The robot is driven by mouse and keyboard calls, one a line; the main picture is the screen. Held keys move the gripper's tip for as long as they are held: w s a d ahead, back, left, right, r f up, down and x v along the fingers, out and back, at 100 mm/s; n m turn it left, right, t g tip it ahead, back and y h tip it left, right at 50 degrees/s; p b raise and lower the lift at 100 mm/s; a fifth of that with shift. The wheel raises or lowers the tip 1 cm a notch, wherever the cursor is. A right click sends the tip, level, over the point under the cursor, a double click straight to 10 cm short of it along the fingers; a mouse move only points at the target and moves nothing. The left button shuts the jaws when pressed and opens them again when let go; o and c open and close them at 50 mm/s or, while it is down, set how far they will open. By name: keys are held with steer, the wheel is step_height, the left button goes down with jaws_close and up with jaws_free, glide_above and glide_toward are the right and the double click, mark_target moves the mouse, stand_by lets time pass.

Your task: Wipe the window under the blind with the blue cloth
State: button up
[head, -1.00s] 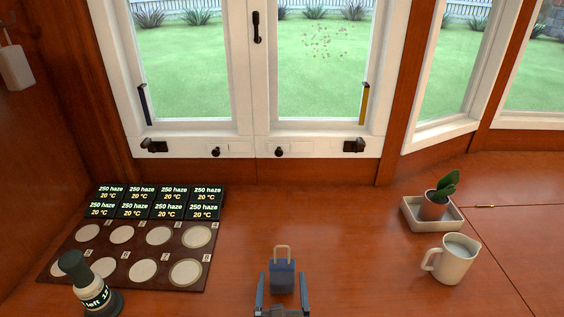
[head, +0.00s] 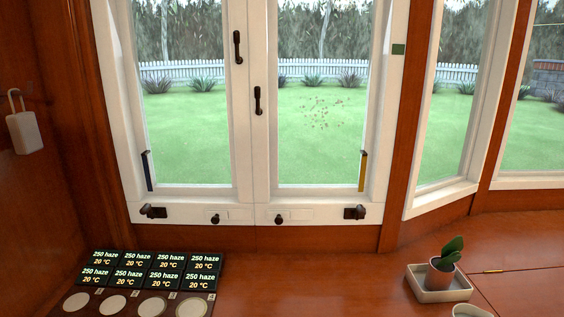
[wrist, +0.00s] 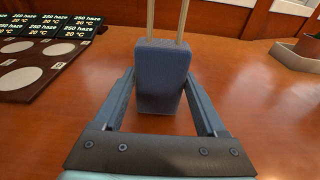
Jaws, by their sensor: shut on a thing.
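My gripper (wrist: 160,100) shows in the wrist view, its two fingers on either side of the blue cloth (wrist: 161,70). It is shut on the cloth, which looks like a thick blue pad with a tan loop on top. I cannot tell whether the pad touches the desk. The head view shows neither gripper nor cloth. The window (head: 252,205) has two white-framed panes. Its right pane bears a patch of small reddish-brown spots (head: 323,112). No blind is in view.
Dark window handles (head: 258,100) and latches (head: 354,212) stick out from the frame. A potted plant (head: 443,265) stands in a white tray (head: 425,291) on the right. Label cards (head: 150,270) and a dark mat with pale discs lie left. The desk's middle (head: 310,280) is clear.

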step_height(320, 180, up, 5)
steer(key=p, duration=0.4)
steer(key=shift+p, duration=0.4)
stand_by(0.4)
